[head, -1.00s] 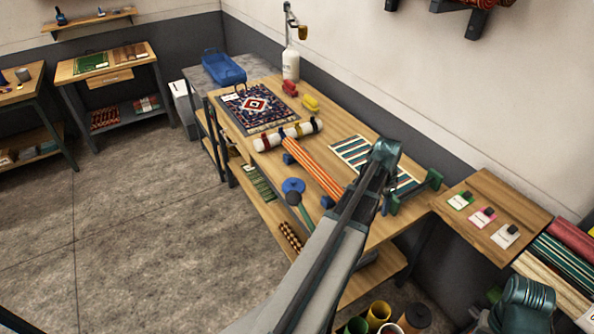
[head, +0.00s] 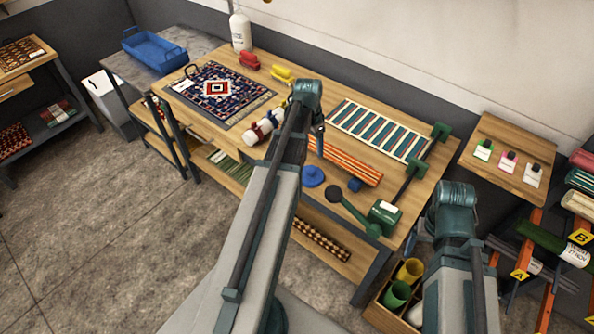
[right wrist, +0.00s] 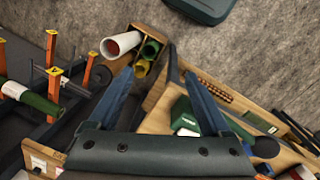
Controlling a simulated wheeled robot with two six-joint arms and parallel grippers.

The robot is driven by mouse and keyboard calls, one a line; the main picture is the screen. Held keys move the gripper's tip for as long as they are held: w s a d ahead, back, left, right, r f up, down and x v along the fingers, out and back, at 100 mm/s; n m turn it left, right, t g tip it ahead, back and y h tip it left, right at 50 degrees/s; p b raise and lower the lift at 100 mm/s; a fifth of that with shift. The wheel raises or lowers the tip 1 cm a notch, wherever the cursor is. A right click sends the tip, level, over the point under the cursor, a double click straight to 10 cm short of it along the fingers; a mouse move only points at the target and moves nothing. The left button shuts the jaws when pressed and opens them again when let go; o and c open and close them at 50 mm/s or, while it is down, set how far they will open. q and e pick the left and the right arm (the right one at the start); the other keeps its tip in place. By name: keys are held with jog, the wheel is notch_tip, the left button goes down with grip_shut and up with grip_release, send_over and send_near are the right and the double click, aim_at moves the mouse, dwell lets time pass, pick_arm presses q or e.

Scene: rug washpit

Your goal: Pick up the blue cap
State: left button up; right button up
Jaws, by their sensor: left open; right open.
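A round blue cap (head: 313,176) lies near the front edge of the workbench in the head view, beside the orange striped roll. Nothing is holding it. My left gripper (head: 319,130) is mostly hidden behind my own left arm; only a small dark part shows above the bench, behind the cap. My right gripper (right wrist: 158,85) is open and empty in the right wrist view, its two blue fingers spread apart. In that view a small blue patch shows at the bottom right; I cannot tell whether it is the cap.
The orange striped roll (head: 345,162) and a blue block (head: 355,185) lie near the cap. A green device (head: 384,215) with a dark disc stands to the right. A bin of coloured tubes (head: 397,292) stands below. A patterned rug (head: 219,90) covers the bench's left part.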

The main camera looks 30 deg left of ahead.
jog(key=shift+o, duration=1)
jog(key=shift+s+a+f, duration=0.1)
jog(key=shift+a+f, duration=0.1)
jog(key=shift+a, duration=0.05)
pick_arm(q)
jog(key=b, duration=0.9)
send_over(311, 170)
jog(key=f, duration=0.8)
jog(key=shift+s+d+f, duration=0.25)
jog(key=shift+s+f, duration=0.05)
jog(key=shift+s, duration=0.05)
pick_arm(e)
notch_tip(311, 170, down, 8)
pick_arm(q)
jog(key=f+b, duration=0.4)
jog(key=f, duration=0.1)
jog(key=shift+w+a+f+b, duration=0.15)
jog(key=shift+w+a+b, duration=0.1)
jog(key=shift+b, duration=0.15)
pick_arm(e)
notch_tip(311, 170, down, 5)
jog(key=shift+f, duration=0.2)
pick_arm(q)
grip_shut()
